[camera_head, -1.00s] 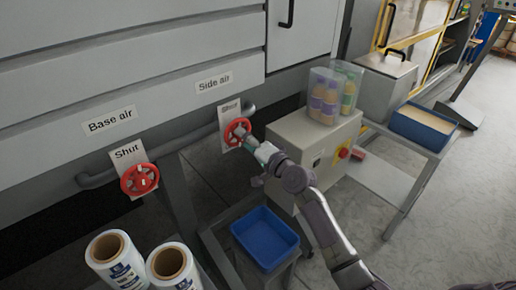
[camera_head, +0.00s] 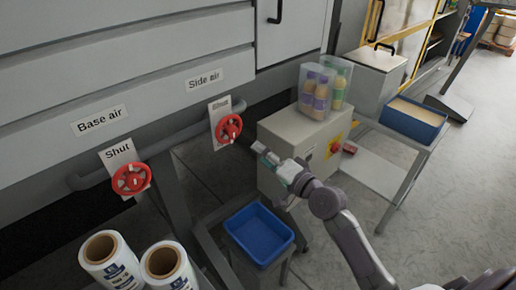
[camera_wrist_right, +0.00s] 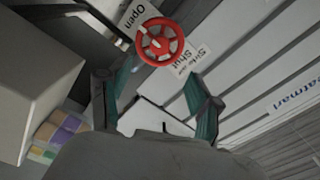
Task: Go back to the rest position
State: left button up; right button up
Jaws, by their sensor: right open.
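My right gripper (camera_head: 264,152) is open and empty in the head view, in front of and to the right of the red side air valve wheel (camera_head: 229,128). It does not touch the wheel. In the right wrist view the two fingers of the right gripper (camera_wrist_right: 158,103) are spread apart, with the red wheel (camera_wrist_right: 160,42) beyond their tips. The red base air valve wheel (camera_head: 132,179) is further left, with a "Shut" label above it. The left gripper is not in view.
A blue bin (camera_head: 258,236) sits low below my right arm. A grey box (camera_head: 300,145) with bottles in a clear container (camera_head: 319,92) stands right of the gripper. White film rolls (camera_head: 110,262) are at the lower left. Open floor lies at the right.

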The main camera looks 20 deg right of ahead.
jog(key=shift+f, duration=0.1)
jog(key=s+d+f+n+g+h, duration=0.1)
jog(key=s+f+g+h, duration=0.1)
jog(key=f, duration=0.9)
jog(key=s+d+f+g+h, duration=0.1)
jog(key=f+g, duration=0.1)
jog(key=f, duration=1)
jog(key=s+f+n+g+h, duration=0.1)
jog(key=s+f+g, duration=0.1)
jog(key=s+f, duration=0.45)
jog(key=s+f+n+g+h, duration=0.15)
jog(key=s+f, duration=0.25)
jog(key=f, duration=0.6)
jog(key=s+f+n+g, duration=0.2)
jog(key=s+f, duration=0.4)
jog(key=s, duration=0.6)
jog(key=s+a+f+n+g, duration=0.1)
jog(key=s+f+n+g, duration=0.2)
jog(key=s+f, duration=0.4)
jog(key=s+a+f+n+g, duration=0.1)
jog(key=s+f+n+g, duration=0.2)
jog(key=s, duration=1.4)
notch_tip(320, 180, down, 4)
jog(key=shift+r+h, duration=0.1)
jog(key=shift+h, duration=0.25)
jog(key=shift+g, duration=0.25)
